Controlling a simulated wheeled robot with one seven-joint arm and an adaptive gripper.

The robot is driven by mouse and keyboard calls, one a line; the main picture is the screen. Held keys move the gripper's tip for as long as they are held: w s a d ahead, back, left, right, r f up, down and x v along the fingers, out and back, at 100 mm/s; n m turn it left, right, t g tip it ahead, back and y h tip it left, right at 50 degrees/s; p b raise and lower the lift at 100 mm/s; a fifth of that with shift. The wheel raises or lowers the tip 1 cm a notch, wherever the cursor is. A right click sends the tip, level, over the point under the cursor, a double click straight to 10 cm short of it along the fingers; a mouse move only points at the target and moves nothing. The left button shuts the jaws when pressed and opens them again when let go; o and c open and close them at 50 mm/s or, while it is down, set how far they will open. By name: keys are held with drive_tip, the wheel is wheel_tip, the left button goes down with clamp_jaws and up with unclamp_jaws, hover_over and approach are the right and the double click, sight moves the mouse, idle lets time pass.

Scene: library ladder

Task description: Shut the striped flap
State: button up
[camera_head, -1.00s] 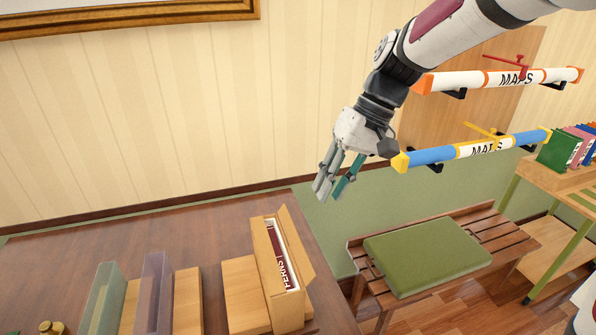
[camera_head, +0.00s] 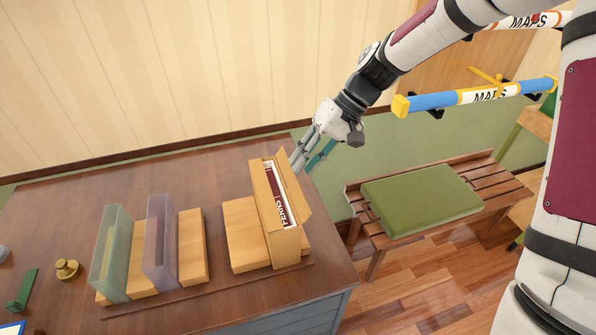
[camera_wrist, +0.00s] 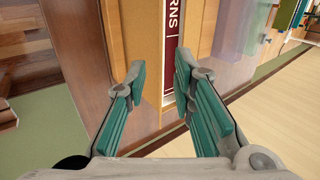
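A light wooden case (camera_head: 285,249) stands on the desk and holds a dark red book (camera_head: 279,196) with white lettering. A plain wooden flap (camera_head: 292,188) on the case's right side stands swung outward, open. I see no stripes on it. My gripper (camera_head: 307,163) is beyond the case's far end, close to the flap, with no clear contact. In the wrist view my gripper (camera_wrist: 158,80) has its teal fingers apart with nothing held. The book (camera_wrist: 173,38) shows beyond the gap between them. Which face of the flap shows in the wrist view is unclear.
Green and purple translucent holders (camera_head: 116,255) stand on the desk (camera_head: 60,205) left of the case, with a brass weight (camera_head: 67,269). A slatted bench with a green cushion (camera_head: 420,203) is at right. Map tubes (camera_head: 475,95) hang on the wall.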

sight(291, 181)
drive_tip(key=shift+x, duration=1.85)
clamp_jaws()
